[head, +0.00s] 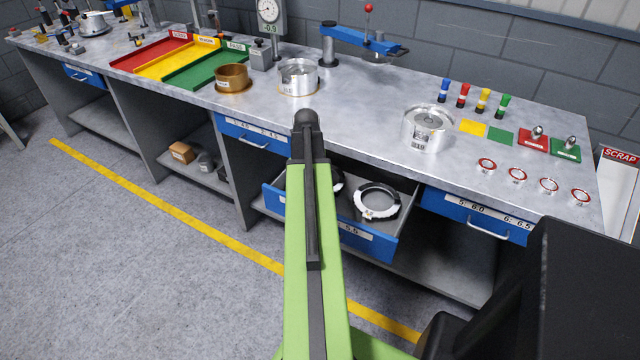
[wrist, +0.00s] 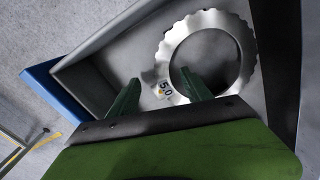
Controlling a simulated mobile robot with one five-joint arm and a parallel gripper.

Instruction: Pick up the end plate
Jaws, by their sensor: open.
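In the head view a ring plate (head: 388,211) lies in the open blue drawer (head: 372,246). A second ring (head: 339,182) is partly hidden behind my green arm. My gripper is hidden there. I cannot tell which ring the wrist view shows.
The bench top (head: 350,118) overhangs the drawer. It carries metal cylinders (head: 426,128), a brass ring (head: 231,78), colour trays (head: 165,60) and several red-rimmed discs (head: 517,175). Drawer walls (wrist: 95,85) stand close to the gripper. The floor in front is clear.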

